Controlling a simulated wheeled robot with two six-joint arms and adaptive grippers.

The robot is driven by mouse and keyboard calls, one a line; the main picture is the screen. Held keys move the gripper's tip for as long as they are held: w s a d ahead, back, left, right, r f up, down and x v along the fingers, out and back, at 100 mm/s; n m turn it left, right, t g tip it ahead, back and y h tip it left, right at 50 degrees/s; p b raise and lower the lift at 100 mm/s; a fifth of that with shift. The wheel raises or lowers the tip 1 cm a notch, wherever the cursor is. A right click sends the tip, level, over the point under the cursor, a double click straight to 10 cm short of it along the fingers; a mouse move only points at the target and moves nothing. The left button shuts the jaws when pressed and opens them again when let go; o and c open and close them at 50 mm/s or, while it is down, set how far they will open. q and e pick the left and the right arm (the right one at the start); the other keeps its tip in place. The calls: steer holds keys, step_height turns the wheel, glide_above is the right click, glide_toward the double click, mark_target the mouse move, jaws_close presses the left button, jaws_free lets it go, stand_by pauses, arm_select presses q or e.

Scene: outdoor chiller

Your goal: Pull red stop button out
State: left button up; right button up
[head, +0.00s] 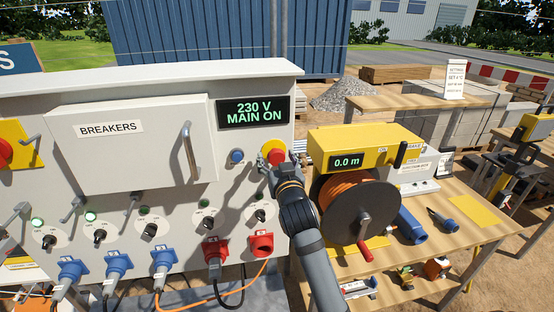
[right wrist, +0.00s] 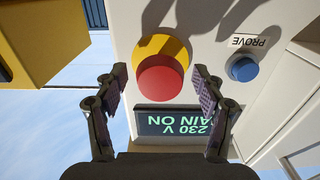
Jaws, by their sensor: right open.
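The red stop button (head: 275,157) sits on a round yellow plate on the grey panel, right of the blue button and below the display. My right gripper (head: 281,162) is in front of it and partly covers it. In the right wrist view, the red button (right wrist: 162,78) lies between the two open fingers of my right gripper (right wrist: 160,76), with a gap on each side; the jaws hold nothing. How far the fingertips are from the panel is hard to tell. My left gripper is not in view.
The display (head: 253,112) reads "230 V MAIN ON". A blue button (head: 237,157) labelled PROVE is beside the stop button. The breaker box (head: 130,145) with its handle juts out at left. A cable reel (head: 355,205) stands on the wooden table close to my right arm.

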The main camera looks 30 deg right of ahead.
step_height(320, 180, up, 10)
stand_by(0.3)
stand_by(0.3)
